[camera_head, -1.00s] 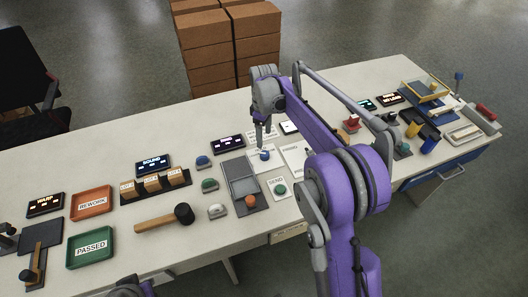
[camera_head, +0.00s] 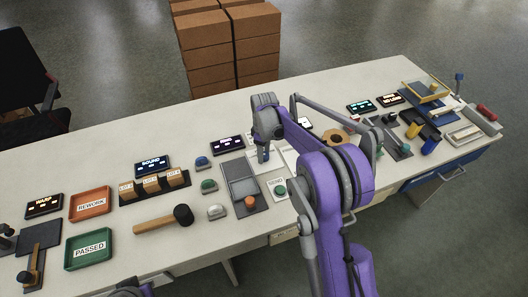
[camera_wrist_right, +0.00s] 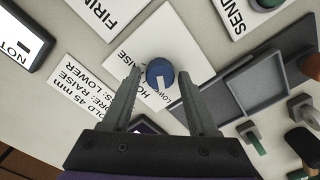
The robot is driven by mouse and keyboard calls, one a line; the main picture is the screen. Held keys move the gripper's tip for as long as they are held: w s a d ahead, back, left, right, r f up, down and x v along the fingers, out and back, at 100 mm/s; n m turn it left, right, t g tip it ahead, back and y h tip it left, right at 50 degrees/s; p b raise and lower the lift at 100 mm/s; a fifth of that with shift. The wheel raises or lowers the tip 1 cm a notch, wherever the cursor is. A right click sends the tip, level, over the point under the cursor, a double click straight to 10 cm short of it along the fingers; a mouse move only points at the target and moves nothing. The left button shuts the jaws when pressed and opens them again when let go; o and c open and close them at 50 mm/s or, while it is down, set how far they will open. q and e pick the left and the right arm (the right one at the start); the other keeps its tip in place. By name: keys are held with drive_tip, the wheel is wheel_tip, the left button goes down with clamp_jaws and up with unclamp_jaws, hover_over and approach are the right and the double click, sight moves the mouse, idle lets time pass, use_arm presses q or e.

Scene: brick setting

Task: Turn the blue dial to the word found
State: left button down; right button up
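The blue dial (camera_wrist_right: 158,70) sits on a white card (camera_wrist_right: 177,45) in the right wrist view. Its white pointer line points down the picture, towards my gripper's palm. Words on the card are partly covered. My right gripper (camera_wrist_right: 160,75) is open, with one finger on each side of the dial; a narrow gap shows at each side. In the head view my right gripper (camera_head: 264,157) points down at the card and largely hides the dial. A small display reads SOUND (camera_head: 153,165), another reads WARP (camera_head: 44,204). My left gripper's fingers do not show.
A card with a green SEND button (camera_head: 279,190) and a grey panel (camera_head: 240,178) with an orange knob lie close by. A printed card (camera_wrist_right: 85,92) reads HOLD 45 mm. A mallet (camera_head: 165,219), orange REWORK tray (camera_head: 91,203) and green PASSED tray (camera_head: 90,249) are further left.

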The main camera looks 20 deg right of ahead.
clamp_jaws()
drive_tip(key=m+b, duration=0.1)
drive_tip(key=m, duration=0.4)
drive_tip(key=shift+m, duration=0.3)
drive_tip(key=m+b, duration=0.1)
drive_tip(key=m, duration=0.5)
drive_tip(key=shift+d, duration=0.1)
idle(0.5)
drive_tip(key=shift+o, duration=1.6)
unclamp_jaws()
